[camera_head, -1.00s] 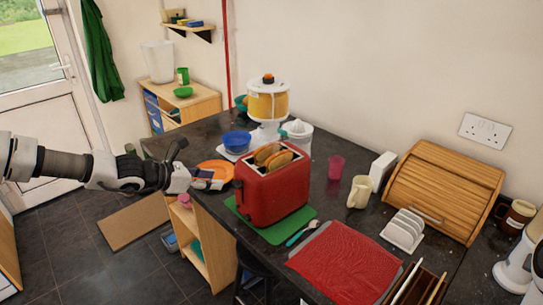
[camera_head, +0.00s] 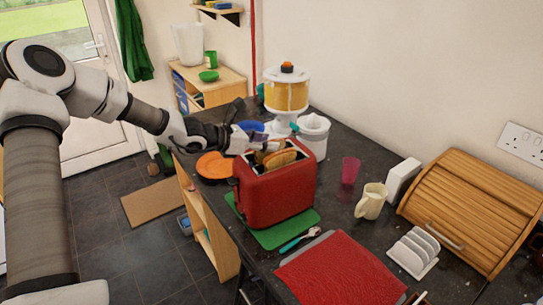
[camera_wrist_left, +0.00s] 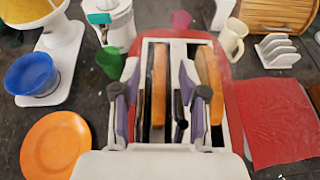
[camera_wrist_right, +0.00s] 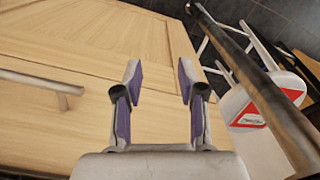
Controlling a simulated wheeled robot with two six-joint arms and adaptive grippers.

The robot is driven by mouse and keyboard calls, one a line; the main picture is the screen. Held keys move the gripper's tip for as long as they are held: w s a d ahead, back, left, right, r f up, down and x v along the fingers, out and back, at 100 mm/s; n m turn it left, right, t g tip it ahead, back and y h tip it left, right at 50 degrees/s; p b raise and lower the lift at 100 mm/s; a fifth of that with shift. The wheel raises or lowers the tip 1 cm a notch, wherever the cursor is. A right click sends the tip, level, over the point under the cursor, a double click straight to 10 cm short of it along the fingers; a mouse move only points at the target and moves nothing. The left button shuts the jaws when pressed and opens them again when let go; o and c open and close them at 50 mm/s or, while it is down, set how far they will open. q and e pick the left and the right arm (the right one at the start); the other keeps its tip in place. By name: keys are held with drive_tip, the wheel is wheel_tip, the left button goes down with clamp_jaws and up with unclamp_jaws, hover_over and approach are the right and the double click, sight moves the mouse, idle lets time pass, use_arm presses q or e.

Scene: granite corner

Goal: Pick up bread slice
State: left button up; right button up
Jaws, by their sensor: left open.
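A red toaster (camera_head: 275,190) stands on a green mat (camera_head: 288,233) on the dark counter. Two bread slices (camera_head: 281,158) stick up from its slots. My left gripper (camera_head: 268,146) is over the toaster's top, by the slices. In the left wrist view the left gripper (camera_wrist_left: 160,85) is open, pointing down at the slots. One bread slice (camera_wrist_left: 158,90) lies between its fingers; the other slice (camera_wrist_left: 206,70) is at the right finger. Contact cannot be told. My right gripper (camera_wrist_right: 158,80) shows only in its wrist view, open and empty before a wooden panel.
An orange plate (camera_head: 213,166) and a blue bowl (camera_head: 250,127) sit near the toaster. A pink cup (camera_head: 350,170), cream jug (camera_head: 371,201) and toast rack (camera_head: 413,252) are to the right.

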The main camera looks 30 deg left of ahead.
use_arm(q)
drive_tip(key=shift+x, duration=1)
drive_tip(key=shift+s+r, duration=0.1)
drive_tip(key=shift+s, duration=0.05)
drive_tip(key=shift+a, duration=0.1)
clamp_jaws()
